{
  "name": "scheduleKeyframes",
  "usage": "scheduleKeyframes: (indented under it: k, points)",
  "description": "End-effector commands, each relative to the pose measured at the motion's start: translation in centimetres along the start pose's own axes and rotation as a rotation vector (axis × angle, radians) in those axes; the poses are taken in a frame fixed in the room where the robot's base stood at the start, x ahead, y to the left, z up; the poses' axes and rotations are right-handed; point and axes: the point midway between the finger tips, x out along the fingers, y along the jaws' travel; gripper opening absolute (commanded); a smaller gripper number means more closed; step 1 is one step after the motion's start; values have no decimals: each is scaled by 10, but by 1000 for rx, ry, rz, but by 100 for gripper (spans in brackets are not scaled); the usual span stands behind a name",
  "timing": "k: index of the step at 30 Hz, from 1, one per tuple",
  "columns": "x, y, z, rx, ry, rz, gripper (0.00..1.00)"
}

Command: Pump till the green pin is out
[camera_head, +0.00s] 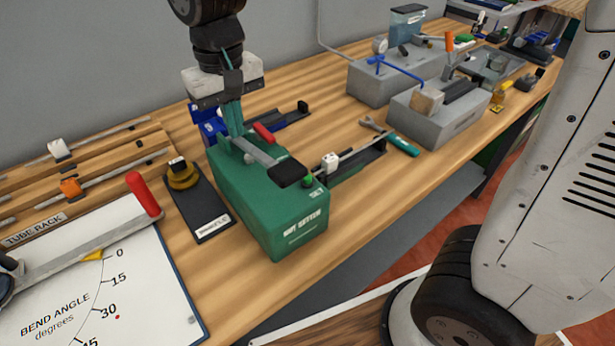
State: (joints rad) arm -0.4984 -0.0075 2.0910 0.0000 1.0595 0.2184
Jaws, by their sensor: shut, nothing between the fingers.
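A green box (265,215) with white lettering on its front stands on the bench. A grey lever (254,151) runs along its top and ends in a black pad (290,174). A small green pin (308,181) shows at the box's front right top edge, beside the pad; how far it stands out is hard to tell. My gripper (236,134) points down over the back of the box, near the lever's rear end. Its fingers are shut and empty. I cannot tell whether they touch the lever. A red grip (263,132) lies just behind the lever.
A black rail with a white block (331,162) is close right. A red-handled bender (144,194) lies at the left. Grey blocks (436,118) stand farther back right.

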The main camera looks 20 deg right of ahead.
Motion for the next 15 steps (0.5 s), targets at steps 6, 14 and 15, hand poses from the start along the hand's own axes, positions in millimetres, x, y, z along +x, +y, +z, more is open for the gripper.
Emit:
scheduleKeyframes:
  k: [6,14,15]
  points:
    - [-4,0,0,0,2,-1,0]
    - [-29,0,-1,0,4,-1,0]
    - [-33,0,-1,0,4,-1,0]
